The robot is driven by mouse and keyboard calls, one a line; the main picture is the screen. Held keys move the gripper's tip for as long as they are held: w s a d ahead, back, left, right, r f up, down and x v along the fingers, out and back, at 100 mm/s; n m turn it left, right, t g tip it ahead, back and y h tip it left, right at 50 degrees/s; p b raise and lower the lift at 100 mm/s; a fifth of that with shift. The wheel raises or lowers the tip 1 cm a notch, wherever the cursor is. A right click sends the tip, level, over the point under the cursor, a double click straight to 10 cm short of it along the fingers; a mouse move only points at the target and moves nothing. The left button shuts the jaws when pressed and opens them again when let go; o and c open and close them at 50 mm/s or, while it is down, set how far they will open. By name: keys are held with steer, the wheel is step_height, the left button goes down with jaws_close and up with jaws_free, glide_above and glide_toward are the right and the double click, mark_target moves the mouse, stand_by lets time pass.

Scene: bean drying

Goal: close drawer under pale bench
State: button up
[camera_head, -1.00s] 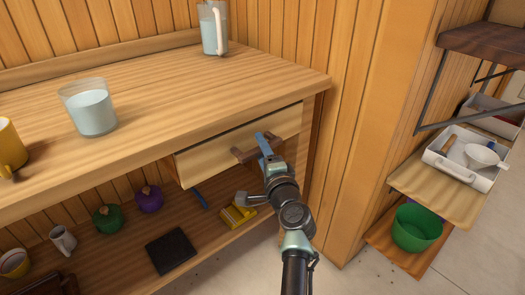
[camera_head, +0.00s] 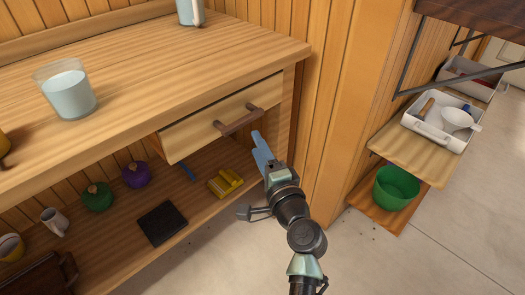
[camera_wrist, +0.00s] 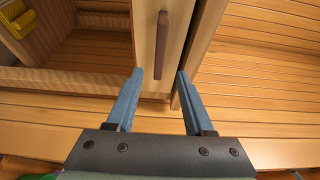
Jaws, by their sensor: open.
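The pale wooden bench (camera_head: 190,70) fills the left of the head view. Its drawer (camera_head: 195,135) sits under the right end of the top, with a dark brown bar handle (camera_head: 238,120) across its front. The drawer front seems to stand slightly out at its left end; the exact gap is hard to tell. My gripper (camera_head: 258,138) is in front of the drawer's right end, just right of and below the handle, apart from it. In the wrist view, my gripper (camera_wrist: 159,72) is open and empty, with the handle (camera_wrist: 173,45) beyond the fingers.
A glass (camera_head: 67,90) and a pitcher (camera_head: 190,10) stand on the bench top. The lower shelf holds a yellow object (camera_head: 225,182), a black slab (camera_head: 162,223) and purple and green items. A rack with a white tray (camera_head: 425,128) and green bucket (camera_head: 395,188) is right. Floor in front is clear.

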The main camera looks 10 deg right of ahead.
steer(key=shift+v, duration=1.15)
steer(key=s+a+r+n+t, duration=0.15)
steer(key=r+n, duration=0.45)
steer(key=r, duration=0.8)
steer(key=s+a+r+n+t, duration=0.1)
steer(key=a+r+n+t, duration=0.3)
steer(key=r, duration=0.9)
steer(key=s+r+n+t+h, duration=0.45)
steer(key=s+r, duration=1.15)
steer(key=r, duration=0.4)
step_height(320, 180, up, 26)
steer(key=p, duration=2.6)
steer(key=shift+s+d+p, duration=0.25)
steer(key=shift+d+p, duration=0.05)
steer(key=shift+r+n, duration=0.1)
steer(key=shift+n, duration=0.15)
